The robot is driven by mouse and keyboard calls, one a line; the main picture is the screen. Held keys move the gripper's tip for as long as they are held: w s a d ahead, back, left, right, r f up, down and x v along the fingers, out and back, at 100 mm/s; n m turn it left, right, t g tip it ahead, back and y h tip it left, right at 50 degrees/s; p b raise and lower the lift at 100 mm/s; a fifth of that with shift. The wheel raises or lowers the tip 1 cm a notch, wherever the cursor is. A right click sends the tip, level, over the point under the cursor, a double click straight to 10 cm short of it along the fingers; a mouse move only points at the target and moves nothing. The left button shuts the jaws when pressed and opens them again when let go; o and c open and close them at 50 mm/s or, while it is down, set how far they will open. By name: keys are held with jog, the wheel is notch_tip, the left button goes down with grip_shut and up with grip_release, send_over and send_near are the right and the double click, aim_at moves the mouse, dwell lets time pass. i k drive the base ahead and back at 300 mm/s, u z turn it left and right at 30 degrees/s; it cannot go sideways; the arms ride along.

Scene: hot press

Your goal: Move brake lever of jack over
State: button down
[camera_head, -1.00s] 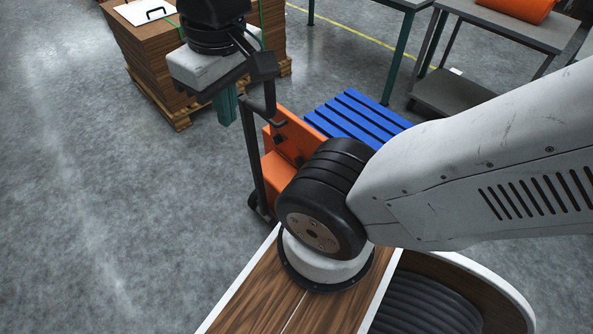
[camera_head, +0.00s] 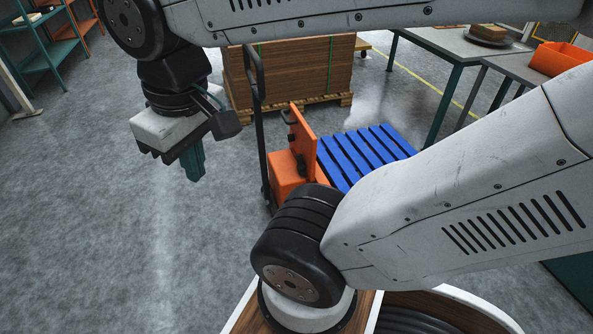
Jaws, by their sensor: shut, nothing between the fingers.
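The jack stands on the floor in the middle of the picture, with an orange body (camera_head: 288,178), an upright orange plate (camera_head: 302,138) and a tall black handle (camera_head: 260,120). A small black lever-like part (camera_head: 288,117) sticks out at the plate's upper left edge; I cannot tell whether it is the brake lever. My gripper (camera_head: 194,165), with green fingers, is shut and empty. It points down, to the left of the jack's handle and apart from it in the picture. My arm hides the lower part of the jack.
A blue slatted platform (camera_head: 362,155) lies to the right of the jack's plate. A stack of brown boards (camera_head: 300,78) on a wooden pallet stands behind. Grey tables (camera_head: 455,40) stand at the right, one with an orange bin (camera_head: 563,58).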

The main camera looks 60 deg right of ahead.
aim_at(301, 166)
jog(key=z, duration=0.85)
jog(key=i, duration=0.8)
jog(key=z, duration=0.9)
jog(key=i, duration=0.35)
jog(key=z, duration=1.75)
jog(key=k, duration=1.7)
jog(key=u, duration=1.35)
